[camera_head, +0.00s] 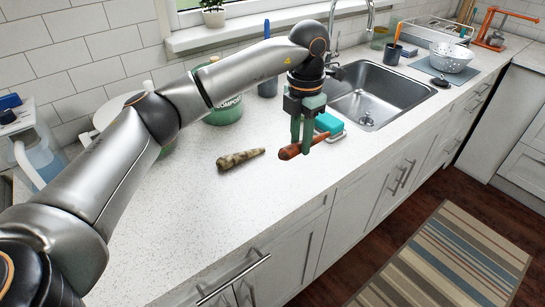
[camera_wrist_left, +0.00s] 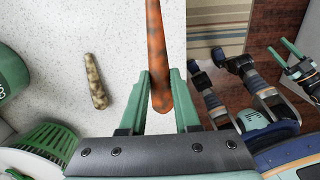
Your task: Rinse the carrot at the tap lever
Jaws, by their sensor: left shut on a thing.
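My left gripper (camera_head: 304,150) is shut on an orange carrot (camera_head: 290,152) and holds it near the counter, left of the sink. Whether the carrot touches the counter is unclear. In the left wrist view the carrot (camera_wrist_left: 157,55) shows between the fingers (camera_wrist_left: 160,95), with dark specks on its skin. The tap (camera_head: 332,36) stands behind the sink (camera_head: 385,95), partly hidden by my arm; its lever is hard to make out. My right gripper (camera_wrist_left: 302,60) shows at the right of the left wrist view; its opening is unclear.
A pale, speckled root (camera_head: 240,159) lies on the counter (camera_head: 200,210) left of the carrot. A teal sponge (camera_head: 329,123) lies beside my gripper. A green compost bin (camera_head: 224,108) stands behind. A white colander (camera_head: 450,57) is beyond the sink. The front-left counter is clear.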

